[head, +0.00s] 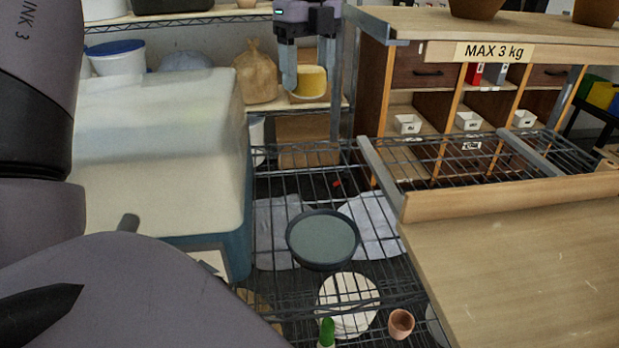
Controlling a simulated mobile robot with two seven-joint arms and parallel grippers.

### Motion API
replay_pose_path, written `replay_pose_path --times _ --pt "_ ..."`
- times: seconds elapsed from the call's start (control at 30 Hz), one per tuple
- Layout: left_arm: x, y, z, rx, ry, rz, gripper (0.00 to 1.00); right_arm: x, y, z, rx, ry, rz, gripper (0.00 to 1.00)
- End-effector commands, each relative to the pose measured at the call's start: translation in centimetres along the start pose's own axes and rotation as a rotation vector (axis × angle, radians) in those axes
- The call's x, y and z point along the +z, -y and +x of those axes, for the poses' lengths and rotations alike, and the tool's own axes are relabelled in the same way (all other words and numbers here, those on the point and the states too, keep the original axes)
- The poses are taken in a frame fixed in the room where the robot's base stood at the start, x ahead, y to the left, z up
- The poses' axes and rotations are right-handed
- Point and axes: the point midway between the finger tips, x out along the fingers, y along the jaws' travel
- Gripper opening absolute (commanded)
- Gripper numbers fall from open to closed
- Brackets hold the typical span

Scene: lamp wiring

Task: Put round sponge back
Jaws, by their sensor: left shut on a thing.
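The round sponge (309,83) is a yellow disc-like block near the top middle of the head view, with a paler lower edge. My left gripper (308,78) points down with one finger on each side of it and is shut on it. The sponge shows in front of a back shelf (283,106), beside a tan tied sack (257,72). I cannot tell whether its underside touches the shelf. My right gripper is out of view.
A wire rack (280,185) and a dark round dish (322,238) lie below. A wooden cubby unit (440,75) marked "MAX 3 kg" and a wooden worktop (530,260) fill the right. Terracotta pot (401,323) low down.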

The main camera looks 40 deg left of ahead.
Motion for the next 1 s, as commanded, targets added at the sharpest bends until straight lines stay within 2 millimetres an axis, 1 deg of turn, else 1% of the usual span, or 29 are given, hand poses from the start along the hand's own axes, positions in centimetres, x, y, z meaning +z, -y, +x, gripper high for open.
replay_pose_path --times 0.47,0.57,0.67,0.83,1.0 --pt "0.0 0.0 0.2 0.0 0.0 0.0 0.4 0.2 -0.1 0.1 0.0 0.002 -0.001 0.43" --pt "0.0 0.0 0.6 0.002 0.0 0.0 0.4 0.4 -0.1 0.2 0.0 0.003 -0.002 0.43" --pt "0.0 -0.1 2.2 0.005 0.0 0.001 0.4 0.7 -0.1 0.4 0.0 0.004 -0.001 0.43" --pt "0.0 -0.1 6.7 0.006 -0.001 0.001 0.4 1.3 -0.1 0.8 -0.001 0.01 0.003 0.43" --pt "-0.1 -0.1 11.2 0.006 -0.001 0.001 0.4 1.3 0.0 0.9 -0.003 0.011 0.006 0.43"
